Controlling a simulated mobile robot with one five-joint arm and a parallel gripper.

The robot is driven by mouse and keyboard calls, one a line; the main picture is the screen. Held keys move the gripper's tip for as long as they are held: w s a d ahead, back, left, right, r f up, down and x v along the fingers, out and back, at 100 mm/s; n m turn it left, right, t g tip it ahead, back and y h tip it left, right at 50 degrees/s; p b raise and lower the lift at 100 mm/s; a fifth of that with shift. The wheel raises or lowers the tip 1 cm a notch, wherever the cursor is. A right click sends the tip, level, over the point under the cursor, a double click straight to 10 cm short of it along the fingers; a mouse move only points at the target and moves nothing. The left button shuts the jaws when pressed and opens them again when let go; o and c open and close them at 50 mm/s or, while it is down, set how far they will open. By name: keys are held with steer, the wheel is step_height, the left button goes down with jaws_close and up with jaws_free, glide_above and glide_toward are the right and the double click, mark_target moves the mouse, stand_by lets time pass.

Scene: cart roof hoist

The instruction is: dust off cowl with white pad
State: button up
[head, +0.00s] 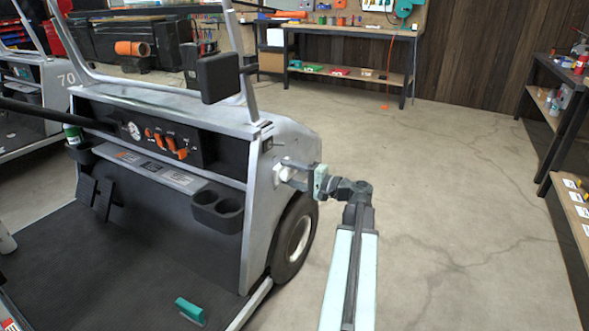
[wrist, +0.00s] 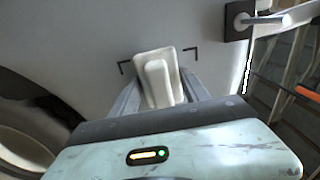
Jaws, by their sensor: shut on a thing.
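The white pad (wrist: 158,77) is held between the two fingers of my gripper (wrist: 160,92) in the wrist view. The pad lies against or very close to the light grey cowl (wrist: 75,45), inside black corner marks; I cannot tell whether it touches. In the head view my gripper (head: 288,172) is at the right side of the cowl (head: 258,215), above the front wheel. The white pad (head: 281,173) shows there as a small pale patch, partly hidden by the gripper.
A black latch or handle (wrist: 240,20) sits on the cowl near my gripper. The wheel (head: 295,240) is below it. A black cup holder (head: 217,208) is on the cart's dash. A teal brush (head: 190,310) lies on the cart floor. Open concrete floor (head: 440,190) lies to the right.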

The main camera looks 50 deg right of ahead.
steer(key=shift+s+a, duration=0.2)
steer(key=shift+a, duration=0.45)
steer(key=shift+s+d, duration=0.1)
steer(key=shift+v, duration=2.95)
steer(key=v, duration=0.3)
steer(key=shift+x, duration=3.65)
